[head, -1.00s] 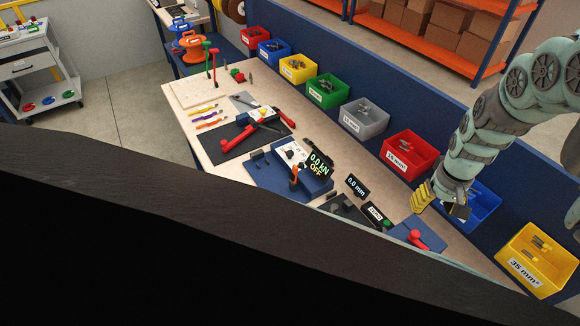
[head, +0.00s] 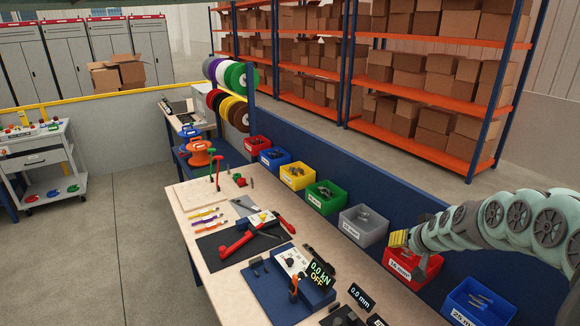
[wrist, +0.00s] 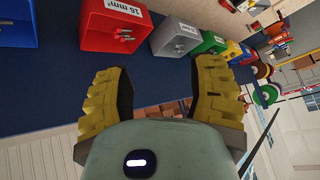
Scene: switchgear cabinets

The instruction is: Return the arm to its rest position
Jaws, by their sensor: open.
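My arm reaches in from the right edge in the head view. My gripper (head: 399,238) has yellow padded fingers and is raised above the red 16 mm² bin at the back edge of the bench. In the wrist view my gripper (wrist: 163,95) shows its two yellow fingers spread wide with nothing between them. The red bin (wrist: 115,28) lies beyond the fingers there, apart from them.
A row of coloured bins, including a grey bin (head: 363,226) and a blue bin (head: 478,303), lines the blue back panel. The workbench (head: 225,275) carries red-handled tools and a press with a 0.0 kN display. Shelves with boxes (head: 440,128) stand behind. Open floor (head: 110,245) lies left.

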